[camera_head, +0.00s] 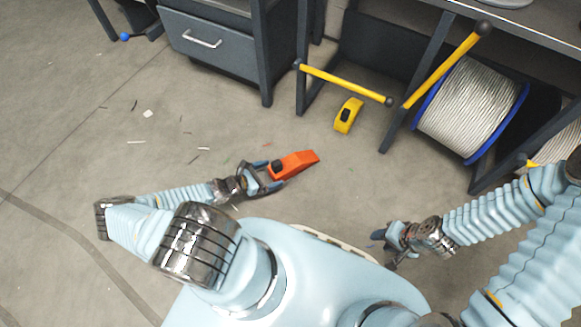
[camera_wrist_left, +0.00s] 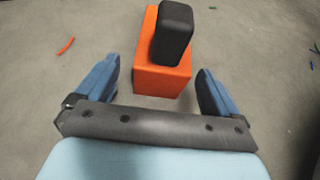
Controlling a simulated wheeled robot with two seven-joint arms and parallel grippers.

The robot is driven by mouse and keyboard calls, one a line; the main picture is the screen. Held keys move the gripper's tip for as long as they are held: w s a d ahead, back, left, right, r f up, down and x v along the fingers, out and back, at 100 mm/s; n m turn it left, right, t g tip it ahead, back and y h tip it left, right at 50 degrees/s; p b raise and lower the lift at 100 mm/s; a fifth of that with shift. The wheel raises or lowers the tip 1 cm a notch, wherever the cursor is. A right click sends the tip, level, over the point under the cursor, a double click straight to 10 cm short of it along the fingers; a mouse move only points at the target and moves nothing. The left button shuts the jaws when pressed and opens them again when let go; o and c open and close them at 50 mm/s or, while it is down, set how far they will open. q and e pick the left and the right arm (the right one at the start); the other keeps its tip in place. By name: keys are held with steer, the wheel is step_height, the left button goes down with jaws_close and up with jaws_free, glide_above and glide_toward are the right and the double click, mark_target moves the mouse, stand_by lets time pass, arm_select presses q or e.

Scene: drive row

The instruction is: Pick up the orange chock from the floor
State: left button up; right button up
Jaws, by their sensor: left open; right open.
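The orange chock (camera_head: 297,163) lies on the floor, a wedge with a black block on top near its wider end. My left gripper (camera_head: 272,173) is low at that wider end, open, its fingers pointing at the chock. In the left wrist view the chock (camera_wrist_left: 161,82) stands between and ahead of the two open blue fingers (camera_wrist_left: 158,85), with a gap on each side. I cannot tell how far the fingers reach along its sides. My right gripper (camera_head: 383,243) is at the lower right, away from the chock, and holds nothing that I can see.
A yellow chock (camera_head: 347,115) lies on the floor beyond the orange one. A cable spool (camera_head: 472,108) stands under the bench at the right, with yellow-handled bars (camera_head: 345,82) nearby. A drawer cabinet (camera_head: 210,44) stands at the back. Small scraps litter the open floor at left.

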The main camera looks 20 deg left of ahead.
mark_target(282, 171)
arm_select(q)
steer(key=b+x, duration=0.1)
steer(key=x, duration=0.4)
steer(key=shift+w+d+f, duration=0.2)
steer(key=shift+d+f, duration=0.05)
steer(key=shift+r, duration=0.1)
steer(key=c, duration=1.4)
